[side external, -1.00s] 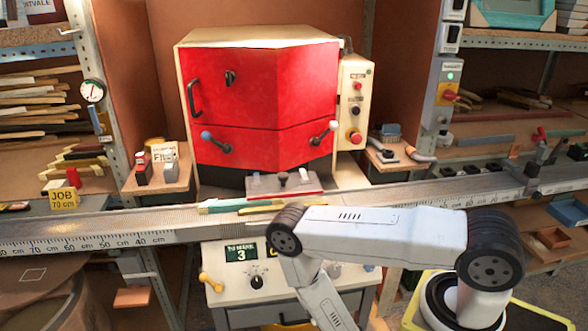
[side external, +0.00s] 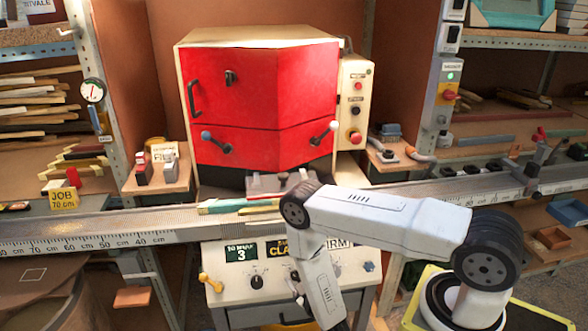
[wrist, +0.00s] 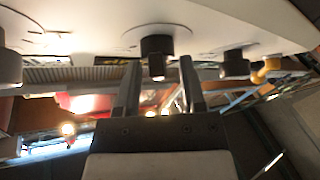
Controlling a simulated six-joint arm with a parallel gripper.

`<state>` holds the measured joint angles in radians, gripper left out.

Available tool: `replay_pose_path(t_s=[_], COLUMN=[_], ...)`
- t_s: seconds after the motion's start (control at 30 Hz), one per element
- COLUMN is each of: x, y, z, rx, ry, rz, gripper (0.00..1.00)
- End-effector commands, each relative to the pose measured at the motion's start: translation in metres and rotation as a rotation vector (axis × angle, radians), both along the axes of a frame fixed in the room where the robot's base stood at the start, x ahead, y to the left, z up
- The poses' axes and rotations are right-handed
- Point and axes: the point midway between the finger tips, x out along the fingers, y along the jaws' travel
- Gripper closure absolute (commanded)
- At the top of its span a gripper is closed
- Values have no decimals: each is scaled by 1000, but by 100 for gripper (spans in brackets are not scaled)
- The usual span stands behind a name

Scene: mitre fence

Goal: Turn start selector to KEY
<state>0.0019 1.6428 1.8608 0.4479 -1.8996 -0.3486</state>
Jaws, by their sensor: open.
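Whether the fingers touch the knob I cannot tell. In the side view my forearm hides most of the gripper and that part of the panel.
Above the panel runs the long metal fence rail (side external: 100,232). A red machine (side external: 240,100) with a control box (side external: 355,100) stands behind.

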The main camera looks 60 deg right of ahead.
Motion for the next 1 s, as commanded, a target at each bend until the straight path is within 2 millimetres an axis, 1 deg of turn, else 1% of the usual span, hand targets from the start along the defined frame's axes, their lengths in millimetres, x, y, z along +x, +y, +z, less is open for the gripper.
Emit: replay_pose_path(t_s=[0.13, 0.43, 0.47, 0.5, 0.57, 0.6, 0.63, 1.0], x=[8, 10, 10, 10, 10, 9, 9, 9], y=[-4, -4, -4, -4, -4, -4, -4, -4], z=[0, 0, 0, 0, 0, 0, 0, 0], rx=[0, -1, -1, -1, -1, -1, -1, 16], ry=[-1, 1, 1, 1, 1, 1, 0, -18], rz=[0, 1, 1, 1, 1, 1, 1, -14], gripper=[49, 49, 52, 64, 83, 96, 100, 100])
